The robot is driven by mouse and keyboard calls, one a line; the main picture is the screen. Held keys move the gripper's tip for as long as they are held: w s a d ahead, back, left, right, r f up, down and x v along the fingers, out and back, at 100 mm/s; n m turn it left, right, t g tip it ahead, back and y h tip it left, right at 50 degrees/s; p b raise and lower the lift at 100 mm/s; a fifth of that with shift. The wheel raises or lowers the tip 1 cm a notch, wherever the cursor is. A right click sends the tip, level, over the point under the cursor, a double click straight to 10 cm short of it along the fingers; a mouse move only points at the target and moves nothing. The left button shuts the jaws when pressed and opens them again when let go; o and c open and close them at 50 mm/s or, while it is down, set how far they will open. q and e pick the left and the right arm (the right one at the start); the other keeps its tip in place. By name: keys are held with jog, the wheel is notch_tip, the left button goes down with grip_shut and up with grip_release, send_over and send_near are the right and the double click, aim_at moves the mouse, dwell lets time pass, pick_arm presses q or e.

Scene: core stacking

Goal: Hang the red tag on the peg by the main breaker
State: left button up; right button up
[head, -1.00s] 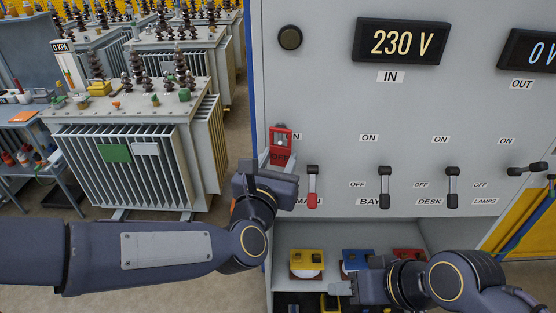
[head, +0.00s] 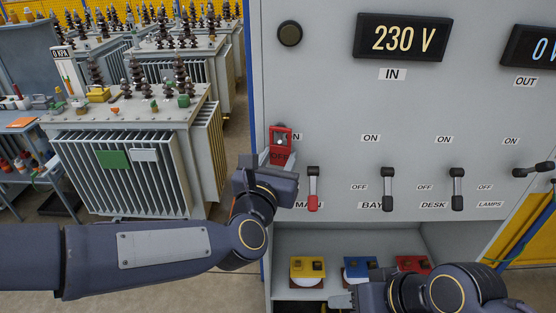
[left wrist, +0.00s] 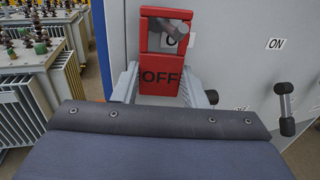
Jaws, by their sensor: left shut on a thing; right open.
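The red tag (head: 281,139) is upright in front of the grey panel, left of the main breaker. In the left wrist view the tag (left wrist: 162,75) reads OFF and has an opening near its top, through which a grey peg-like part (left wrist: 172,32) shows. I cannot tell whether the tag rests on it. My left gripper (head: 277,160) is shut on the tag's lower part. My right gripper (head: 342,299) is open and empty by the lower shelf.
Other breaker levers, BAY (head: 387,188), DESK (head: 457,188) and LAMPS (head: 535,170), stand to the right on the panel. A transformer (head: 135,150) stands at the left.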

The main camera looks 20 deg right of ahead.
dwell(0.3)
pick_arm(q)
jog(key=o, duration=1.4)
jog(key=shift+c, duration=0.2)
jog(key=b+v, duration=0.2)
jog(key=v, duration=0.6)
jog(key=s+a+f+m+g+y, duration=0.1)
jog(key=s+a+f+m+g, duration=0.15)
jog(key=a+m, duration=0.65)
jog(key=s+a+f+m+g+y, duration=0.15)
jog(key=a+f+m, duration=0.25)
jog(key=a+m, duration=0.4)
jog(key=s+a+f+m+g+y, duration=0.3)
jog(key=s+a+f+m+g, duration=0.2)
jog(key=s+a+f+m, duration=0.5)
jog(key=s+a+m, duration=0.1)
jog(key=s+a, duration=0.2)
jog(key=shift+s+f+g, duration=0.15)
jog(key=shift+s+g, duration=0.1)
jog(key=shift+g, duration=0.15)
